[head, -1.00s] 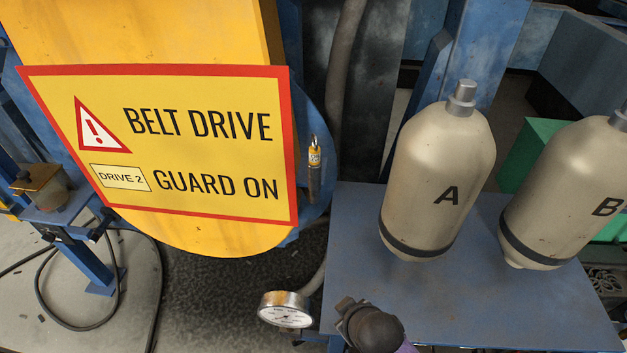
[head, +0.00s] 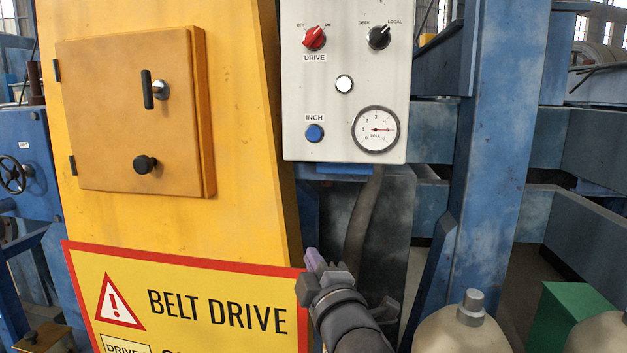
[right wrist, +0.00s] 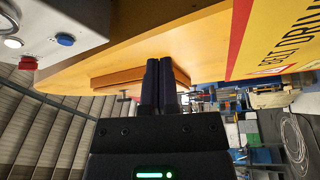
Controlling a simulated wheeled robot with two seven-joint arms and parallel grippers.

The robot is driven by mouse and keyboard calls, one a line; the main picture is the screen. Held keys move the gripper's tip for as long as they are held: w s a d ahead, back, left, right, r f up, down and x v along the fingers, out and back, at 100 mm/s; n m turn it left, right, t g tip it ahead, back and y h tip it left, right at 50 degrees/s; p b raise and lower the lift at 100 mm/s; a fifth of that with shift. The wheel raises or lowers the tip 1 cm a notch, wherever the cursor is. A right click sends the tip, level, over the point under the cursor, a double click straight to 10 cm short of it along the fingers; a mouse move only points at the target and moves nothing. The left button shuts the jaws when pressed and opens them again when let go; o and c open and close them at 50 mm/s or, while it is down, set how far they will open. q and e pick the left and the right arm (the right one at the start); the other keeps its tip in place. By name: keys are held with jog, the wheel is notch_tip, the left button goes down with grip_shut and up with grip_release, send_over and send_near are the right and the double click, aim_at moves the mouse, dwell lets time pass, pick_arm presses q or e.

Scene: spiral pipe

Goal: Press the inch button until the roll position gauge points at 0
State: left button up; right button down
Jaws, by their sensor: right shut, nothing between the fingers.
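The blue inch button (head: 314,133) is at the lower left of a pale control panel, under its INCH label. It also shows in the right wrist view (right wrist: 65,39). The round roll gauge (head: 375,129) is right of the button; its needle lies roughly horizontal and seems to point right, near 5, but is small to read. My right gripper (head: 318,262) is below the panel in the head view, apart from the button. In the right wrist view its fingers (right wrist: 159,66) are together and empty. My left gripper is not in view.
The panel (head: 346,60) also has a red drive knob (head: 314,38), a black selector (head: 379,37) and a white button (head: 344,84). A yellow guard (head: 245,110) with a hinged box (head: 125,110) stands left. Beige tanks (head: 462,330) are at lower right.

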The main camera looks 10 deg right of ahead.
aim_at(314, 140)
notch_tip(314, 140, up, 17)
jog(key=s+a+n+t+y+p, duration=0.2)
jog(key=n+t+y, duration=0.1)
jog(key=n, duration=0.3)
jog(key=shift+s+r+t, duration=0.15)
jog(key=shift+r+t, duration=0.05)
jog(key=shift+t, duration=0.5)
jog(key=w+d, duration=0.1)
jog(key=w, duration=0.1)
jog(key=w+d, duration=0.1)
jog(key=w, duration=0.2)
jog(key=w+d, duration=0.1)
jog(key=w, duration=0.1)
jog(key=shift+w+b, duration=0.15)
jog(key=shift+b, duration=0.2)
jog(key=shift+w+d, duration=0.2)
jog(key=shift+w, duration=0.25)
jog(key=shift+w, duration=0.1)
jog(key=shift+w+d, duration=0.15)
jog(key=shift+w, duration=0.1)
